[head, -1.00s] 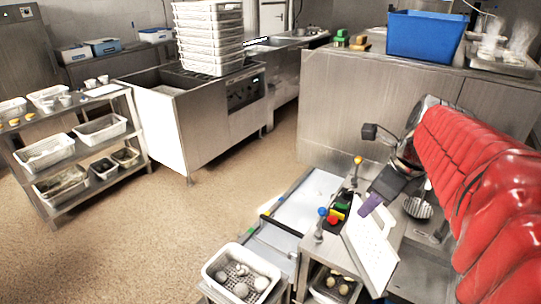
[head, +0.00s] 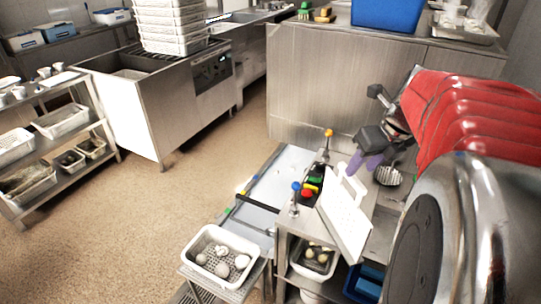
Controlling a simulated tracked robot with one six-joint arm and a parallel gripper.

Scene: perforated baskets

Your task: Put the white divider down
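The white divider (head: 343,222) is a flat panel with a handle cut-out at its top. It stands tilted at the front of the steel counter, beside the control box with coloured buttons (head: 311,188). My gripper (head: 364,163) has purple fingers and is just behind and right of the divider's handle. The two fingers show apart, with no panel visible between them. Whether a finger still touches the handle is hard to tell.
A white perforated basket (head: 187,251) with several pale round items stands at the front left. Another basket (head: 296,266) sits under the counter. A metal strainer (head: 388,176) lies right of my gripper. A blue bin (head: 386,10) stands at the back.

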